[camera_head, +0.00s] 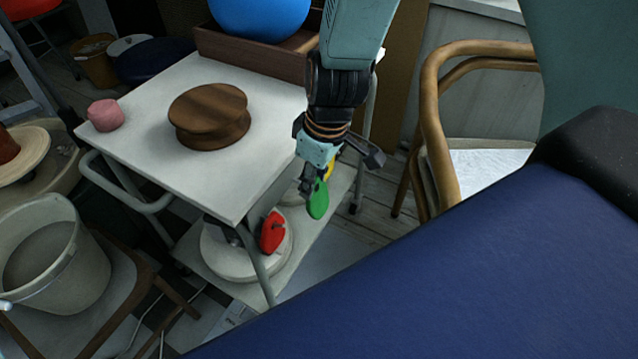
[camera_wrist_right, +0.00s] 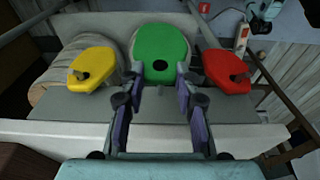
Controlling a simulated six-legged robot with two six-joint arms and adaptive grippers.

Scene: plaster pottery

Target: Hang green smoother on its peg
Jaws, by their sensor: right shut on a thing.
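The green smoother (camera_head: 318,201) is held upright by my right gripper (camera_head: 314,176) beside the trolley's side. In the right wrist view the green smoother (camera_wrist_right: 160,53) faces me between the two fingers (camera_wrist_right: 160,82), with a dark round spot near its middle; I cannot tell whether a peg is in it. The yellow smoother (camera_wrist_right: 92,69) hangs on a dark peg at left, and the red smoother (camera_wrist_right: 226,70) on one at right. In the head view the red smoother (camera_head: 272,232) shows below the tabletop, and the yellow one (camera_head: 329,167) is mostly hidden behind my gripper. My left gripper is not seen.
The white trolley top (camera_head: 245,130) carries a brown wooden piece (camera_head: 209,116), a pink block (camera_head: 106,115) and a wooden tray (camera_head: 250,52) with a blue ball (camera_head: 260,15). A wooden chair (camera_head: 436,110) stands right of my right arm. A grey bucket (camera_head: 52,262) is at lower left.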

